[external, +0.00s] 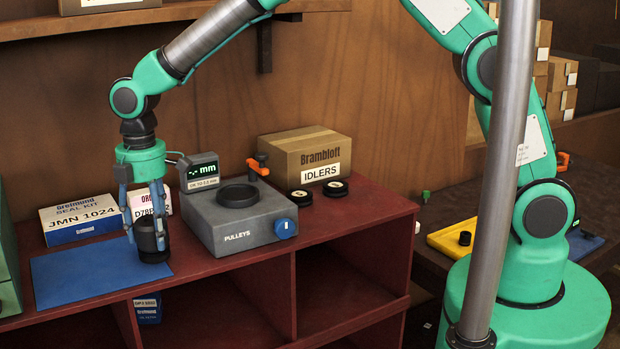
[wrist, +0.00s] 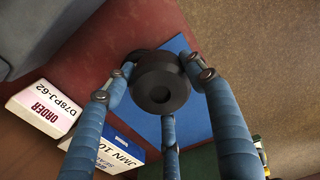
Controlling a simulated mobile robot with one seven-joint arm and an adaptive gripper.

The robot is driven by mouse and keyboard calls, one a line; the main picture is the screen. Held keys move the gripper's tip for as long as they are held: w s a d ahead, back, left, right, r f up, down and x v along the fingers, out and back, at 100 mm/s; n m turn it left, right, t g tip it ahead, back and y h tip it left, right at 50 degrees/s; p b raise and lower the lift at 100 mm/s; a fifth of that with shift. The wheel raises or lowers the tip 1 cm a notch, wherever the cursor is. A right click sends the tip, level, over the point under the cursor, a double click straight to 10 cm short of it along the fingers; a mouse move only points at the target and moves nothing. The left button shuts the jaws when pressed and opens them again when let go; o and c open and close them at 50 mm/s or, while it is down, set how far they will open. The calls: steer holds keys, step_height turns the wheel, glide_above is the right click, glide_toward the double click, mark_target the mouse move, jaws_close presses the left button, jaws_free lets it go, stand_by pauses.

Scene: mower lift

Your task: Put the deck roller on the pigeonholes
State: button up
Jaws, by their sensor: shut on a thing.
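My gripper (external: 147,238) has three blue fingers, shut around a dark cylindrical roller, which I take for the deck roller (wrist: 161,88). In the wrist view the roller sits between the fingertips, its round end with a centre hole facing the camera. In the external view it is upright at the right part of a blue mat (external: 85,273); whether its underside touches the mat I cannot tell. The mat lies on the top of the dark red pigeonholes (external: 240,275), a unit with open compartments below. Fingers partly hide the roller.
A grey pulley gauge (external: 240,222) with a display stands right of my gripper. Two black idlers (external: 318,190) and an Idlers box (external: 305,157) sit further right. The mat's left part is clear.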

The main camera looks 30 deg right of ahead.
steer(key=w+a, duration=0.1)
steer(key=a, duration=0.1)
steer(key=w+a, duration=0.4)
steer(key=shift+w+a+f+p, duration=0.2)
steer(key=shift+w+f+p, duration=0.05)
steer(key=shift+f+p, duration=0.15)
steer(key=shift+f, duration=1.75)
steer(key=shift+f, duration=0.1)
steer(key=o, duration=1.3)
steer(key=shift+o, duration=0.2)
step_height(320, 180, up, 12)
